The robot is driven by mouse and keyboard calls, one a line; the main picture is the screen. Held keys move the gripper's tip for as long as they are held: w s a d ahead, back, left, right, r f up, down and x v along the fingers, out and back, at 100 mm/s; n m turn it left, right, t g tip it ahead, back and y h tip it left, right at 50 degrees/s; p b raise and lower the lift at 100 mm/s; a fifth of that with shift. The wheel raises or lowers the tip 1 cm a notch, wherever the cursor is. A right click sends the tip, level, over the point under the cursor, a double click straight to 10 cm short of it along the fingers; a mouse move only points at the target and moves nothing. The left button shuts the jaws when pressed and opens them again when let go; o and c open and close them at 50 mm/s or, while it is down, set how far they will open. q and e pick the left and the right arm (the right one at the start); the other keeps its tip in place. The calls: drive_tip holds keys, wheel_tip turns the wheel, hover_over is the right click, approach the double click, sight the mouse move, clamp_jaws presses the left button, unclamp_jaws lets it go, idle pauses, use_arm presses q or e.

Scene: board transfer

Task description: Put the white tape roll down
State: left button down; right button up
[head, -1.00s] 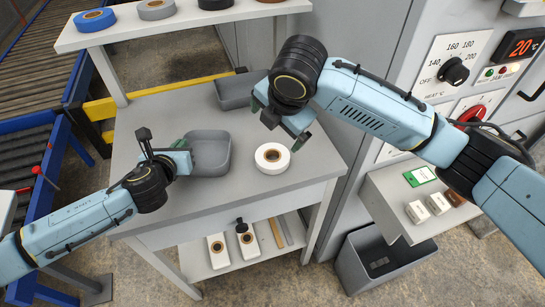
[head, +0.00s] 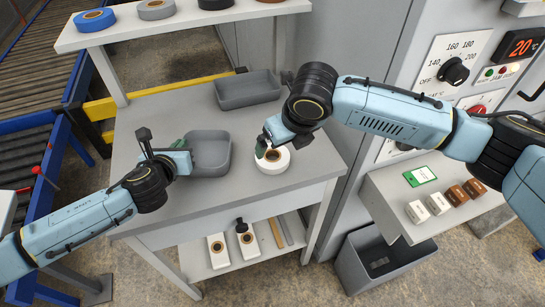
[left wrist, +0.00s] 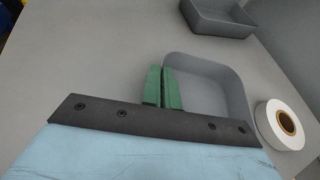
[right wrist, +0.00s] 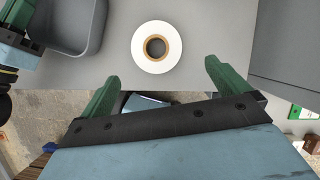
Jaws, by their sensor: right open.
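The white tape roll (head: 272,165) lies flat on the grey bench, right of the near grey tray (head: 222,172). My right gripper (head: 268,150) is over the roll's far side and hides part of it. In the right wrist view the roll (right wrist: 157,25) lies flat beyond the open fingertips (right wrist: 161,72), with nothing between them. Whether a finger touches it, I cannot tell. My left gripper (head: 182,146) is beside the near tray's left edge. In the left wrist view its green fingers (left wrist: 162,72) are together with nothing visible between them, and the roll (left wrist: 283,125) is apart at right.
A second grey tray (head: 247,101) stands at the back of the bench (head: 150,112). A shelf (head: 150,26) above holds several tape rolls. At right, a side table (head: 385,193) bears white and brown blocks. A grey bin (head: 352,272) stands on the floor.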

sight(272, 159)
drive_tip(key=x, duration=0.3)
drive_tip(key=shift+w+a+f, duration=0.1)
drive_tip(key=shift+f, duration=0.05)
drive_tip(key=shift+a+x, duration=0.1)
drive_tip(key=shift+x, duration=1.25)
drive_tip(key=shift+a+x, duration=0.15)
drive_tip(key=shift+x, duration=1.15)
drive_tip(key=shift+c, duration=0.4)
drive_tip(key=c, duration=1)
wheel_tip(272, 159, up, 10)
